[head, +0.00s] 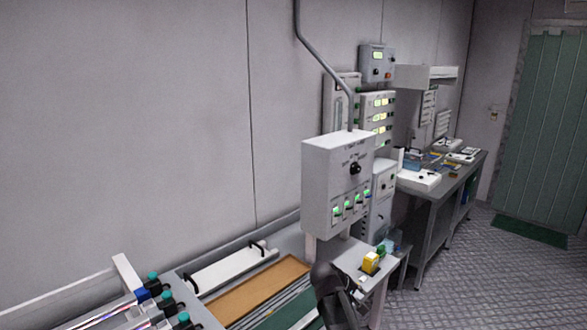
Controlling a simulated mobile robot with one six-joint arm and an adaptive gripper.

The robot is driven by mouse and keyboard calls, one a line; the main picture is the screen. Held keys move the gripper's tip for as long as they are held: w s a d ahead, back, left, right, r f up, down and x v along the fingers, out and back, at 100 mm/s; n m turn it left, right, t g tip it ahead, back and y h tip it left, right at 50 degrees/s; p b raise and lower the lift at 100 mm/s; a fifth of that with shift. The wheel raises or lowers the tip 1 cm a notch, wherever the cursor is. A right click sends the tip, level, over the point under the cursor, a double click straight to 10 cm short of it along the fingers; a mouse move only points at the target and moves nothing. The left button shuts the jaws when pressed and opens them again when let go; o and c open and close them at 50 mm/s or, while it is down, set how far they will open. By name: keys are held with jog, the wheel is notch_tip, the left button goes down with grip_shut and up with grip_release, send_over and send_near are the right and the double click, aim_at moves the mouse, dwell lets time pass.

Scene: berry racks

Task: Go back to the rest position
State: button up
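A dark form at the bottom edge looks like my gripper (337,298). It is in front of the small grey stand and just below the control box (338,183) with green-lit switches. The frame's lower edge cuts it off, and its fingers cannot be made out, so I cannot tell whether it is open or shut, or holds anything.
A rack with teal-capped tubes (167,301) is at the lower left. A brown board (262,290) and a white handled tray (232,268) lie beside it. A yellow block (370,262) sits on the stand. A workbench (430,190) stands behind; the floor (480,270) at right is clear.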

jog(key=s+a+f+m+g+y, duration=0.1)
jog(key=s+y, duration=0.3)
jog(key=s, duration=0.4)
jog(key=s+a+f+m+g+y, duration=0.1)
jog(key=s+f+m+g+y, duration=0.2)
jog(key=s, duration=0.5)
jog(key=shift+s+a+f+m+y, duration=0.25)
jog(key=shift+f+m+y, duration=0.25)
jog(key=shift+f+m, duration=0.25)
jog(key=shift+w+r, duration=0.1)
